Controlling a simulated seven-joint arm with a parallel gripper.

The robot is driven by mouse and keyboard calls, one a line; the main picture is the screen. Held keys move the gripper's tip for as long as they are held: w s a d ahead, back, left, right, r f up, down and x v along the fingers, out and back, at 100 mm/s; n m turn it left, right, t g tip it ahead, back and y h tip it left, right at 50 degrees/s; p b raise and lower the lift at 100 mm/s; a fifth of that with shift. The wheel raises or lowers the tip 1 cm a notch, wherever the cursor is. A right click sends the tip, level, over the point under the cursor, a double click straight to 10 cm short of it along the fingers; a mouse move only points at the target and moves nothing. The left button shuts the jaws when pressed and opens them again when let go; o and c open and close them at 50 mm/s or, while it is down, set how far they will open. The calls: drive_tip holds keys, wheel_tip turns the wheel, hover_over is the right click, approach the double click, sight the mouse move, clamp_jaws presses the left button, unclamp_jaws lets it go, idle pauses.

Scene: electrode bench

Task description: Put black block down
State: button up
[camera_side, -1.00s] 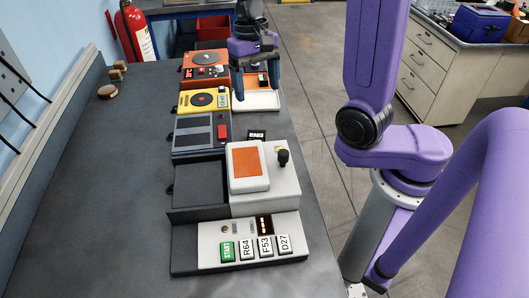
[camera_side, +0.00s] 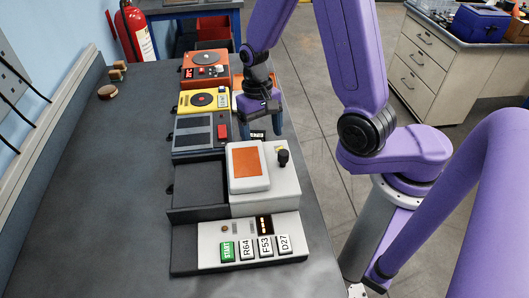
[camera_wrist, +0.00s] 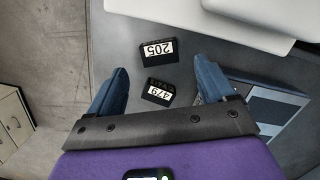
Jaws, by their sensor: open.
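A black block (camera_side: 258,135) with a white label lies on the bench behind the white box with the orange pad. In the wrist view two black blocks show close together, a far one (camera_wrist: 158,52) and a near one (camera_wrist: 158,93), each with a numbered white label. My gripper (camera_side: 258,128) is low over the bench with its blue fingers apart. In the wrist view the fingers (camera_wrist: 162,66) stand to either side of the blocks, with gaps between. The second block is not clearly visible in the side view, where my gripper covers that area.
The white box with an orange pad (camera_side: 249,165) and a black knob stands just in front. The grey device with a red button (camera_side: 190,132) is to the left. Yellow (camera_side: 190,101) and orange (camera_side: 191,70) devices stand farther back.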

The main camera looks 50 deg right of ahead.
drive_tip(key=shift+s+a+f, duration=0.1)
drive_tip(key=shift+s+f, duration=0.05)
drive_tip(key=shift+f, duration=0.6)
drive_tip(key=shift+s+a+f, duration=0.1)
drive_tip(key=shift+s+f, duration=0.1)
drive_tip(key=shift+f, duration=0.5)
drive_tip(key=shift+s+f, duration=0.15)
drive_tip(key=shift+f, duration=0.6)
drive_tip(key=c, duration=1.5)
drive_tip(key=shift+o, duration=0.2)
drive_tip(key=shift+r, duration=0.1)
drive_tip(key=shift+r, duration=0.1)
